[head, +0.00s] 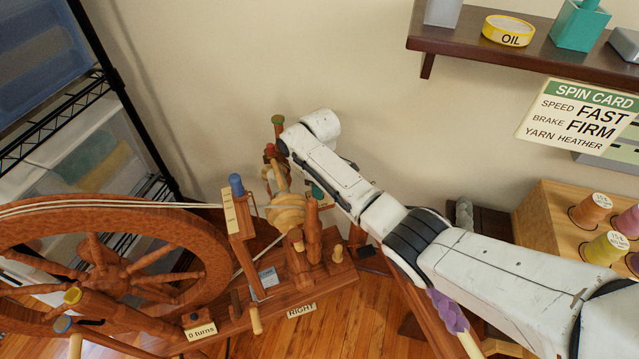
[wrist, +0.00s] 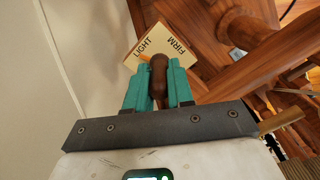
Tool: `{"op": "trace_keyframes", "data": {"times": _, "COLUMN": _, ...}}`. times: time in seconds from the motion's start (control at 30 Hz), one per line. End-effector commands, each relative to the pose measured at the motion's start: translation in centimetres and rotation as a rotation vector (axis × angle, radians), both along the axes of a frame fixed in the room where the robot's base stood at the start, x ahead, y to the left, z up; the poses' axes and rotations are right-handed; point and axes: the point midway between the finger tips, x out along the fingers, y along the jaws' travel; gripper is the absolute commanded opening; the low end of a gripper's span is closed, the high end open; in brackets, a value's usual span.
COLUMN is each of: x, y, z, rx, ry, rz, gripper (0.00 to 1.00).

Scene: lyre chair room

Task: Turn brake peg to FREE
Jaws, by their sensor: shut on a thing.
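In the wrist view my gripper (wrist: 158,64) has its two teal fingers closed on a dark brown, round-topped wooden peg (wrist: 158,78). A pale plate (wrist: 150,46) behind the peg reads LIGHT on its left part and FIRM on its right. The peg and fingers cover the plate's lower part, and no FREE marking is readable. In the head view my arm reaches in from the right over the wooden spinning wheel (head: 195,222). A bit of teal finger (head: 317,192) shows below the wrist there; the peg is hidden by my arm.
A spin card (head: 577,115) on the wall reads speed FAST, brake FIRM, yarn HEATHER. A dark shelf (head: 470,45) with an oil tin (head: 508,30) is above right. A spool box (head: 560,210) stands at right, a black rack (head: 110,80) at left. The pale wall is close in the wrist view.

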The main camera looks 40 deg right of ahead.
Motion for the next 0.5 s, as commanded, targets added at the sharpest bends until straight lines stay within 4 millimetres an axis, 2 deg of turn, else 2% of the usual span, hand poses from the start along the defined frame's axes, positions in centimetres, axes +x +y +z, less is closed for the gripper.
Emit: {"op": "trace_keyframes", "data": {"times": 0.5, "x": 0.04, "y": 0.07, "z": 0.19, "rx": 0.001, "ry": -0.002, "rz": 0.462, "gripper": 0.0}}
